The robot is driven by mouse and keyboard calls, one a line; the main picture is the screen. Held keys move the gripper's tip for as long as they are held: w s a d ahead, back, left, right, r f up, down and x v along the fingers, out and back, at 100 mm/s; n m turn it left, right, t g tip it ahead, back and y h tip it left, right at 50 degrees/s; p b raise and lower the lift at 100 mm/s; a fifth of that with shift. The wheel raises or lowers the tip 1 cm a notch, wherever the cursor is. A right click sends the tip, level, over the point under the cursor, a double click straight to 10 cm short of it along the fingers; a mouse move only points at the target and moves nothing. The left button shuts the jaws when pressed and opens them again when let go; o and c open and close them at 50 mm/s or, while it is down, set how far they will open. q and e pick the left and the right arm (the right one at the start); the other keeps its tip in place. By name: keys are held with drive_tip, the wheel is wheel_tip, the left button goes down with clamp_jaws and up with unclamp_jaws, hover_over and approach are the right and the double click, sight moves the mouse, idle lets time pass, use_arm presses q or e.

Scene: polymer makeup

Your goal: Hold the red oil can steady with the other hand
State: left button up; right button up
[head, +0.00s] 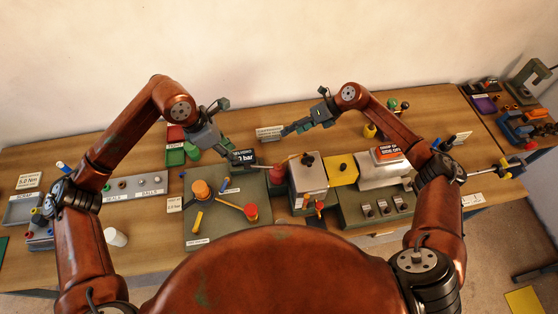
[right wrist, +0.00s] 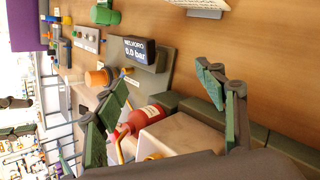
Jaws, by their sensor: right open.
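The pale metal box (head: 310,176) stands right of the can. The pressure display (right wrist: 140,50) reads 0.0 bar. An orange-topped part (head: 201,189) shares the plate. A white cup (head: 116,237) is at left.

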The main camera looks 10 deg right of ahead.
sight(279, 166)
drive_tip(key=s+a+r+n+g+h, duration=0.1)
drive_tip(key=s+a+n+g, duration=0.3)
drive_tip(key=a, duration=0.6)
drive_tip(key=s+a+r+n+t, duration=0.1)
drive_tip(key=s+a, duration=0.4)
drive_tip(key=a, duration=0.5)
drive_tip(key=s+d+h, duration=0.1)
drive_tip(key=s+d+n+h, duration=0.1)
drive_tip(key=d, duration=0.1)
drive_tip(key=s+d+f+n+h, duration=0.1)
drive_tip(key=shift+d+h, duration=0.15)
drive_tip(key=shift+h, duration=0.25)
drive_tip(key=d+h, duration=0.1)
drive_tip(key=d, duration=0.1)
drive_tip(key=d+h, duration=0.1)
drive_tip(key=d, duration=0.1)
drive_tip(key=d+n+t+h, duration=0.1)
drive_tip(key=d, duration=0.1)
drive_tip(key=shift+s+d, duration=0.25)
drive_tip(key=shift+s, duration=0.1)
drive_tip(key=shift+d+h, duration=0.4)
drive_tip(key=shift+f, duration=0.4)
drive_tip(key=shift+w+f, duration=0.1)
drive_tip(key=shift+f, duration=3.4)
drive_tip(key=shift+c, duration=0.2)
drive_tip(key=c, duration=1.4)
